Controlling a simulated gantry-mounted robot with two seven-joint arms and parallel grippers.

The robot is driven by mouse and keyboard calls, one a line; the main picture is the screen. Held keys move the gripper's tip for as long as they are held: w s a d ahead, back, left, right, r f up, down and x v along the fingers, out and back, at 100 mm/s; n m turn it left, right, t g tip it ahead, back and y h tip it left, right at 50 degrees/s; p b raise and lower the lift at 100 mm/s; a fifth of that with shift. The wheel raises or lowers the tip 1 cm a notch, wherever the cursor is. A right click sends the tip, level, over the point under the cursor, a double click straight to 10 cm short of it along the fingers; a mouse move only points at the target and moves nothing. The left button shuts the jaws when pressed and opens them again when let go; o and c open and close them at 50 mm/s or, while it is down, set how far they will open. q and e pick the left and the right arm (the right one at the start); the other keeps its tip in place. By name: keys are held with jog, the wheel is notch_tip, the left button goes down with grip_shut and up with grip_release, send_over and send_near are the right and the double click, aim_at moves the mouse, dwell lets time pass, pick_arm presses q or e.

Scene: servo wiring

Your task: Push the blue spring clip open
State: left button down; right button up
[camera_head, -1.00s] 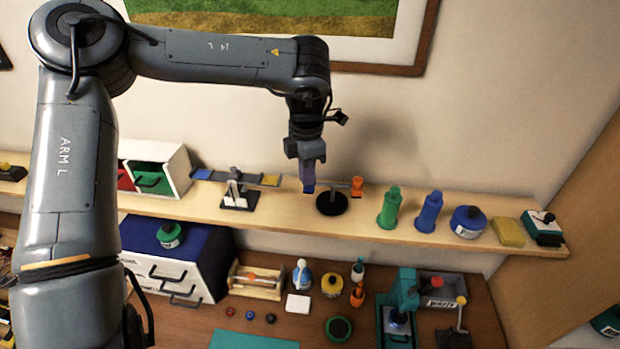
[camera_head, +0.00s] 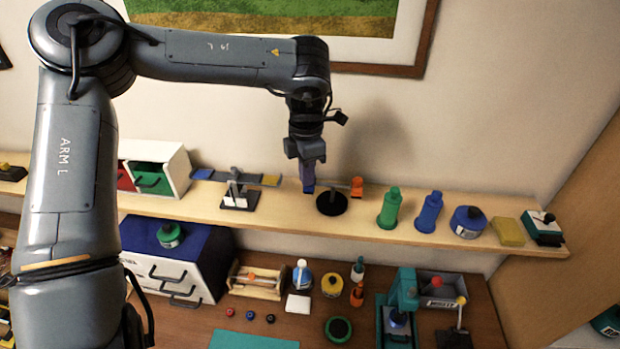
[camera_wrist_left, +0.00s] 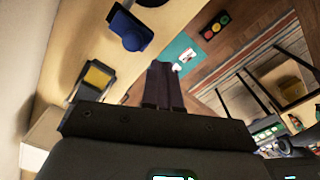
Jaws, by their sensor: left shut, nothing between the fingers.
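The blue spring clip (camera_head: 308,189) shows as a small blue piece at the left end of a short stand with a round black base (camera_head: 332,204) on the shelf. My left gripper (camera_head: 309,182) points down right over the clip and partly hides it. Whether they touch I cannot tell. In the left wrist view, the blue clip (camera_wrist_left: 127,31) lies beyond and to the left of my shut, empty fingers (camera_wrist_left: 160,68). An orange piece (camera_head: 357,187) is on the stand's right end. My right gripper is not in view.
A white cabinet (camera_head: 155,168) is farther left. The wall is close behind.

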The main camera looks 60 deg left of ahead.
pick_arm(q)
jog(key=shift+f, duration=0.3)
dwell(0.5)
jog(key=shift+f, duration=0.1)
jog(key=shift+f+b, duration=0.5)
jog(key=shift+f, duration=0.65)
jog(key=shift+f, duration=0.15)
jog(key=shift+w+a, duration=0.15)
jog(key=shift+a, duration=0.05)
